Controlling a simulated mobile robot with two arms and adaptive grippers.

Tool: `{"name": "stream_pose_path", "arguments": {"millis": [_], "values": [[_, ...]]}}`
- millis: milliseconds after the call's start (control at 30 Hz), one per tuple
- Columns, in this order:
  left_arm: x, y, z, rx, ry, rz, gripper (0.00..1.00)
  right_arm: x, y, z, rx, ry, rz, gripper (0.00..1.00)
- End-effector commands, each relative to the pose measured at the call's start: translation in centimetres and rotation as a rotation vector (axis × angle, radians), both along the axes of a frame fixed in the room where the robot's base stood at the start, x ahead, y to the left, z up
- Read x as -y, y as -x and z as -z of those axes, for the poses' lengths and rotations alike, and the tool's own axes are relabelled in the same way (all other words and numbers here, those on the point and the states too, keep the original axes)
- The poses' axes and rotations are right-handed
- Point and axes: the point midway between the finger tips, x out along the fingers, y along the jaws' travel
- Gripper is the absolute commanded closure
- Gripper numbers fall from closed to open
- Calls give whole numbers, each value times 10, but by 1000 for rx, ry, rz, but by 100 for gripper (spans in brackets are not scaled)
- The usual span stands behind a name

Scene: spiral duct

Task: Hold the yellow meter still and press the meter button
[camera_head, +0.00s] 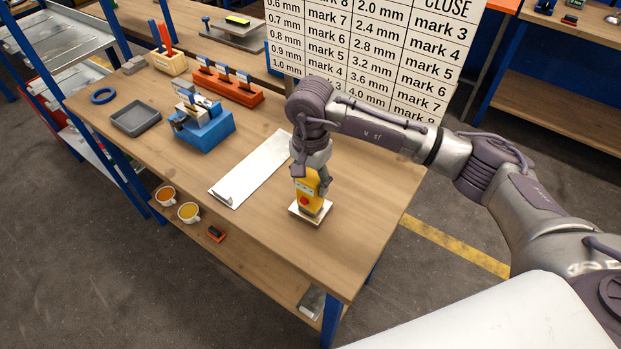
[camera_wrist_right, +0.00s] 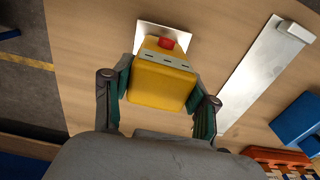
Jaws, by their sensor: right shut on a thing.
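The yellow meter (camera_head: 306,190) stands upright on a small pale plate (camera_head: 322,217) near the front right of the wooden table. A red button (camera_head: 305,201) shows on its front face. My right gripper (camera_head: 311,178) comes down from above and is shut on the upper part of the meter. In the right wrist view the yellow meter (camera_wrist_right: 160,82) sits between the two fingers of my right gripper (camera_wrist_right: 160,88), with the red button (camera_wrist_right: 166,43) at its far side, clear of the fingers. My left gripper is not in view.
A flat metal sheet (camera_head: 254,172) lies left of the meter. A blue device (camera_head: 208,132), a grey tray (camera_head: 136,118) and an orange rack (camera_head: 228,86) stand farther back. A large sign board (camera_head: 375,50) rises behind my right arm. The front right tabletop is bare.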

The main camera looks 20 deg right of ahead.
Motion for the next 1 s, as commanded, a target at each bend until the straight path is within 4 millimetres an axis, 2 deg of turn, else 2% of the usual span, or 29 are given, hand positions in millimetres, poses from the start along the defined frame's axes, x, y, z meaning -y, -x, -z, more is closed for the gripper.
{"name": "stream_pose_path", "arguments": {"millis": [67, 200, 300, 1000], "values": [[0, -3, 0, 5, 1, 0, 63, 0, 0, 0, 0, 0, 0, 87], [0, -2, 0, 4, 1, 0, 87, 0, 0, 0, 1, 1, 0, 87], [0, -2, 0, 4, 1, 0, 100, 0, 0, 0, 1, 0, 1, 87], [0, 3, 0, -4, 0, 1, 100, 0, 0, 0, 1, 0, 1, 87]]}}
